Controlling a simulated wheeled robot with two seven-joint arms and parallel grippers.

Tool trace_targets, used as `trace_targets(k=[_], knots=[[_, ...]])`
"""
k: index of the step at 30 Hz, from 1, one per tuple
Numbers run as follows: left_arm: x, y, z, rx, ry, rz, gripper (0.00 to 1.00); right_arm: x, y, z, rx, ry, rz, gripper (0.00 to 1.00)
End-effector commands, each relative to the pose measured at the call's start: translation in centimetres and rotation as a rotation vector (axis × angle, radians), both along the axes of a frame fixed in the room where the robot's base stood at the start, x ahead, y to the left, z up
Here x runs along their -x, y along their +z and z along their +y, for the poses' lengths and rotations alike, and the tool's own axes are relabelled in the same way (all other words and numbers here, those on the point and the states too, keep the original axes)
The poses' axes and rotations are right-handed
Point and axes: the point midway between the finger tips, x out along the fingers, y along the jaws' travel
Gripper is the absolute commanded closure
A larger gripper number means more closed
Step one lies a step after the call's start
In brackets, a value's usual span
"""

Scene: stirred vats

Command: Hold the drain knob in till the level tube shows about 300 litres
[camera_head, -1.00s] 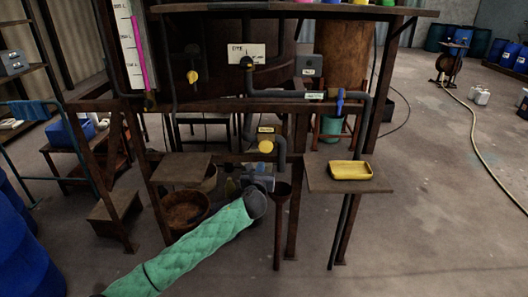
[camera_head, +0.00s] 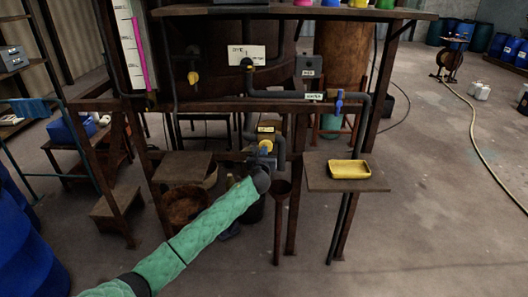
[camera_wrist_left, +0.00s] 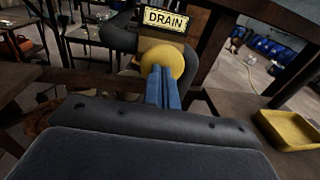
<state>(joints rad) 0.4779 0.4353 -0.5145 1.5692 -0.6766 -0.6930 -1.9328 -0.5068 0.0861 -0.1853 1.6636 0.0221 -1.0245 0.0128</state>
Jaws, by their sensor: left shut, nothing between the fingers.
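The yellow drain knob (camera_head: 266,146) sits on dark pipework under the vat, below a small yellow label. In the left wrist view the knob (camera_wrist_left: 162,58) is below the DRAIN label (camera_wrist_left: 165,20). My left gripper (camera_head: 264,158) is shut and empty. Its blue fingertips (camera_wrist_left: 160,72) overlap the knob's lower front; I cannot tell whether they touch it or whether it is pushed in. The level tube (camera_head: 138,52) is at the upper left, with a magenta column beside a white scale. Its figures are too small to read surely. My right gripper is not in view.
A yellow tray (camera_head: 350,170) stands on a small shelf right of the drain. Another yellow knob (camera_head: 193,77) and a blue valve handle (camera_head: 339,101) are above. A funnel-topped pipe (camera_head: 280,190) stands close by my left arm. The floor at right is mostly clear.

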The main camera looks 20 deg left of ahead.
Motion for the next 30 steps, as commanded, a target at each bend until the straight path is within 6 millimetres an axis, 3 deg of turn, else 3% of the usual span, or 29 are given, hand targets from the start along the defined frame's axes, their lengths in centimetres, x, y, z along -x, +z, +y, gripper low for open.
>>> trace_targets(k=[9, 17, 30], knots=[[-0.1, 0.0, 0.0, -0.001, 0.000, 0.000, 1.00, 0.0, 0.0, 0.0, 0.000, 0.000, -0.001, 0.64], [-1.9, 0.1, 0.6, -0.002, 0.001, -0.001, 1.00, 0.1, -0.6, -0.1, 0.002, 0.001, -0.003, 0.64], [-2.0, 0.3, 0.8, -0.001, 0.002, -0.004, 1.00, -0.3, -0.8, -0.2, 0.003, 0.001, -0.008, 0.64]])
